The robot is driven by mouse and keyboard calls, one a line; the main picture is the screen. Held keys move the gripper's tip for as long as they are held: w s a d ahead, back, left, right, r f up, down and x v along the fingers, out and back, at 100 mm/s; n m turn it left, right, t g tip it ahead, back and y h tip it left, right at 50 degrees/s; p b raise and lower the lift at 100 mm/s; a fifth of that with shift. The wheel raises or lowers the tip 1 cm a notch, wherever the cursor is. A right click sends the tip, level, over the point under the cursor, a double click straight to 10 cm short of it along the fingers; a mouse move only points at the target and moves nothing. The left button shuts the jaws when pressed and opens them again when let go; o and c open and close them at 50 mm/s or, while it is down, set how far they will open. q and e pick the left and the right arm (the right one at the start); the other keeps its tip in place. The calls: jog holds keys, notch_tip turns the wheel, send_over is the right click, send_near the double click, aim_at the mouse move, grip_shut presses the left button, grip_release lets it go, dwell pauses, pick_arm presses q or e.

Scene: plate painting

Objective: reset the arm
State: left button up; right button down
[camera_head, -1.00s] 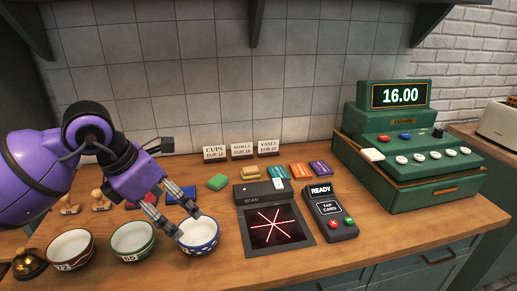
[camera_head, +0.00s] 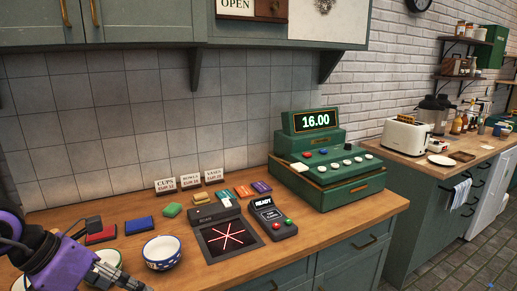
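My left gripper (camera_head: 128,279) reaches in from the lower left, purple with grey fingers. Its fingers are low in the picture, left of and in front of the blue-and-white bowl (camera_head: 162,252), apart from it. The frame does not show clearly whether they are open or shut. The bowl stands upright on the wooden counter (camera_head: 330,222). A green-rimmed bowl (camera_head: 108,257) is partly hidden behind my gripper. Part of another bowl (camera_head: 18,284) shows at the bottom left edge. My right gripper is not in view.
A scanner pad (camera_head: 228,240) with a red star pattern and a card reader (camera_head: 273,218) stand right of the bowl. A green cash register (camera_head: 325,165) reads 16.00. The counter's front right is clear.

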pick_arm(q)
jog(key=s+d+f+n+t+h+p, duration=0.15)
jog(key=d+n+t+h, duration=0.25)
jog(key=d+n+h, duration=0.55)
jog(key=s+a+f+n+t+y+p, duration=0.1)
jog(key=s+a+f+n+t+y, duration=0.2)
jog(key=f+n+y, duration=0.6)
jog(key=s+a+f+n+t+y+p, duration=0.2)
jog(key=a+f+n+t+y, duration=0.4)
jog(key=n, duration=0.8)
jog(key=s+d+f+n+g, duration=0.4)
jog(key=s+f, duration=0.3)
jog(key=f, duration=0.1)
jog(key=s+d+f+n+g, duration=0.3)
jog(key=s+d+f, duration=0.1)
jog(key=s+f, duration=0.3)
jog(key=shift+s+d+f+n+g, duration=0.3)
jog(key=shift+f+n+g, duration=0.1)
jog(key=shift+f, duration=0.3)
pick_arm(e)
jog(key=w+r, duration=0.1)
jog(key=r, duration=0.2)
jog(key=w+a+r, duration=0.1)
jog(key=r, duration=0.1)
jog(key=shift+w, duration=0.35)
pick_arm(q)
jog(key=shift+h, duration=0.25)
